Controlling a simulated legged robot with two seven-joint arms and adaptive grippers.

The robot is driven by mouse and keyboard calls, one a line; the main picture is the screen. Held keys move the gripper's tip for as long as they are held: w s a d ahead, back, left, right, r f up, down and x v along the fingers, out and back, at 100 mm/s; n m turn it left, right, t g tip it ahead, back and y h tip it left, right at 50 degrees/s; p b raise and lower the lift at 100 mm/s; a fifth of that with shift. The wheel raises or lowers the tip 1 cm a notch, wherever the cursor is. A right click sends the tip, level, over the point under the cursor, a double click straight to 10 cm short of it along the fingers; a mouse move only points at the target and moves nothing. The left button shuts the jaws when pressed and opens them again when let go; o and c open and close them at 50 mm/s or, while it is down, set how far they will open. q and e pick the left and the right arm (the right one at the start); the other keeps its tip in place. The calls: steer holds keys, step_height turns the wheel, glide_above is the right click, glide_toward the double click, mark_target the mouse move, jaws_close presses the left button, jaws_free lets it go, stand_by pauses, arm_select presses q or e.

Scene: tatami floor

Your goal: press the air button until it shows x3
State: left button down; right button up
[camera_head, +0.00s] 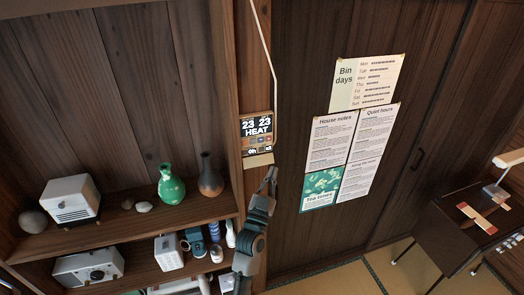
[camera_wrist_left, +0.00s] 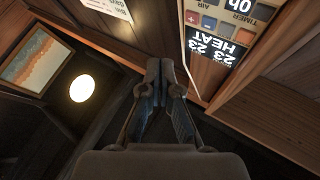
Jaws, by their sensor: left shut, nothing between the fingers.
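The control panel (camera_head: 257,136) is fixed on the wooden post; its dark display reads "23 23" and "HEAT". In the left wrist view the panel (camera_wrist_left: 240,14) is upside down, with "AIR", "TIMER" and "0h" printed or shown near a row of small coloured buttons. A blue button (camera_wrist_left: 209,22) lies close to the "AIR" label; I see no legible x-count. My left gripper (camera_head: 271,172) is shut and empty, just below and right of the panel. Its fingertips also show in the left wrist view (camera_wrist_left: 160,64), apart from the panel. My right gripper is out of view.
A shelf unit on the left holds a green vase (camera_head: 171,184), a dark vase (camera_head: 210,175) and a white box-shaped device (camera_head: 71,201). Paper notices (camera_head: 345,150) hang on the wall to the right. A dark desk (camera_head: 455,235) stands far right. A pale cord (camera_head: 263,40) runs beside the panel.

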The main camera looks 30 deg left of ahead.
mark_target(264, 158)
arm_select(q)
steer(key=w+a+b, duration=0.1)
steer(key=w+a, duration=0.1)
steer(key=w+a+b, duration=0.1)
steer(key=w+a, duration=0.1)
steer(key=a, duration=0.1)
steer(key=shift+w+a, duration=0.2)
steer(key=shift+w, duration=0.2)
steer(key=shift+w+a, duration=0.4)
steer(key=shift+a, duration=0.15)
steer(key=shift+w+a, duration=0.1)
stand_by(0.8)
steer(key=shift+a+r, duration=0.1)
steer(key=shift+w+a, duration=0.1)
steer(key=shift+w+a, duration=0.25)
stand_by(0.7)
stand_by(0.3)
steer(key=shift+s+d+p, duration=0.35)
steer(key=shift+s+d, duration=0.2)
steer(key=shift+d, duration=0.05)
steer(key=shift+d, duration=0.1)
